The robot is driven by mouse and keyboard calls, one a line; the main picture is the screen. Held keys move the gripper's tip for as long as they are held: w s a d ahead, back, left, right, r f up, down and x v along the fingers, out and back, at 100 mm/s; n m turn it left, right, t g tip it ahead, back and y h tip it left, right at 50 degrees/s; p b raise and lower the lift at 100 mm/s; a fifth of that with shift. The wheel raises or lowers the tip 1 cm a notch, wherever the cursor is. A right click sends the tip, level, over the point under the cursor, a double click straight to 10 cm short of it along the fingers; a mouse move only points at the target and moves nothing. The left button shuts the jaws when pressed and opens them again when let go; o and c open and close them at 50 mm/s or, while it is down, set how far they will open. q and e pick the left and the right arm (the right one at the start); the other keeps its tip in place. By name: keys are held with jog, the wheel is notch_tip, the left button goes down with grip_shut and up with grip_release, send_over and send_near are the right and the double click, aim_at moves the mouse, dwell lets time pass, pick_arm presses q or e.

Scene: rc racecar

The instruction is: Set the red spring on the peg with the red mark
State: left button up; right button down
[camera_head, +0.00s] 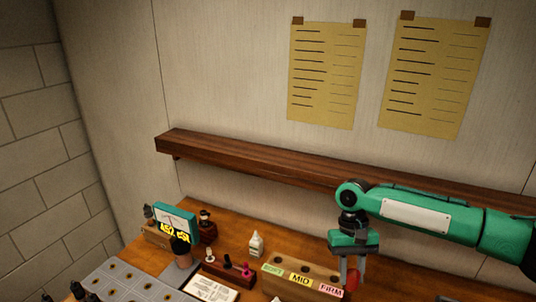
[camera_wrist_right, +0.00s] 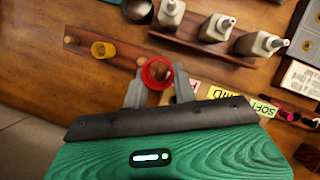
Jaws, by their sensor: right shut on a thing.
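My right gripper (camera_head: 352,280) is shut on the red spring (camera_head: 355,276), to the right of the wooden block (camera_head: 300,270) labelled SOFT, MID and FIRM. In the right wrist view, the red spring (camera_wrist_right: 147,76) shows as a ring between the fingertips of my right gripper (camera_wrist_right: 158,88). Brown wood shows inside the ring; I cannot tell whether that is a peg. A wooden rail (camera_wrist_right: 82,43) lies just beyond, with a yellow spring (camera_wrist_right: 103,49) around a peg. I cannot make out a peg with a red mark. My left gripper is not in view.
Several bottles (camera_wrist_right: 216,28) stand in a wooden rack beyond the spring in the wrist view. A white bottle (camera_head: 256,244) stands behind the labelled block. A small dark rack (camera_head: 226,274) and a display (camera_head: 175,225) are to the left. A shelf (camera_head: 260,160) runs along the wall.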

jog(key=shift+r, duration=0.1)
jog(key=s+d+f+n+t+h+p, duration=0.1)
jog(key=d+f+n+h+p, duration=0.2)
jog(key=n, duration=0.6)
jog(key=shift+s+d+f+t+p, duration=0.3)
jog(key=shift+d+f+p, duration=0.1)
jog(key=shift+f+p, duration=0.95)
jog(key=shift+r, duration=0.15)
jog(key=shift+w+f+p, duration=0.1)
jog(key=shift+f+p, duration=0.7)
jog(key=shift+f, duration=0.85)
